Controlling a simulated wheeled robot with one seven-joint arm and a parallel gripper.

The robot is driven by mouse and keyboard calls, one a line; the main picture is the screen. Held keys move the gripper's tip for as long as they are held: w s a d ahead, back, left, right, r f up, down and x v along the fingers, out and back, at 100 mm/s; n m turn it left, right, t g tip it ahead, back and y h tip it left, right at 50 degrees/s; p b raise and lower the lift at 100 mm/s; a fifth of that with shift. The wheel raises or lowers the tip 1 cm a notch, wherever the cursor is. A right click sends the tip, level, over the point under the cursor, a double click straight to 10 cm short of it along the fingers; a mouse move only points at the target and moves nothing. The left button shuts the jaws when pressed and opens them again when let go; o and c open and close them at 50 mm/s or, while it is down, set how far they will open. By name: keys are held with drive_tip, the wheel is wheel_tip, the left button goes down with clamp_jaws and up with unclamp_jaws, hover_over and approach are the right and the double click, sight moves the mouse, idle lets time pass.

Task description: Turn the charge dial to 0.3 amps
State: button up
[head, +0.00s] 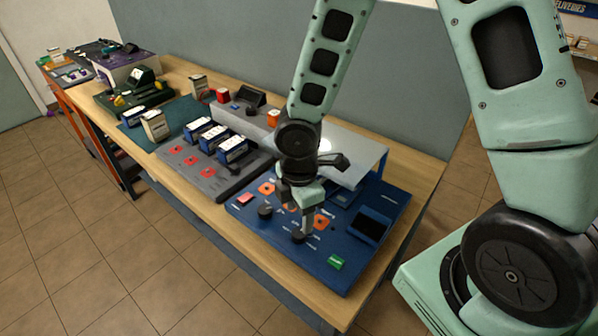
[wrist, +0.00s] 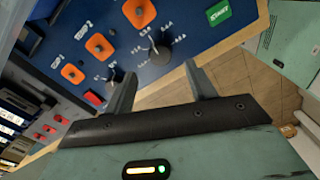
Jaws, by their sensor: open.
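The blue charger panel (head: 280,240) lies on the bench below my gripper (head: 304,222). In the wrist view, a black dial (wrist: 159,54) with small white amp-like marks sits on the panel, just beyond and between my gripper's open fingers (wrist: 159,72). It also shows in the head view as a dark knob (head: 299,237) right by the fingertips. The fingers appear apart from it, though contact is hard to judge. The dial's pointer and exact setting are too small to read. My gripper is empty.
Another dark knob (head: 265,212) stands to the left on the panel. A green START button (wrist: 218,13) and orange squares (wrist: 100,47) lie around the dial. A dark screen (head: 372,227) is at right.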

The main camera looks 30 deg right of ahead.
sight(299, 232)
wheel_tip(299, 232, up, 11)
drive_tip(key=p, duration=0.2)
drive_tip(key=shift+r, duration=0.15)
idle(0.3)
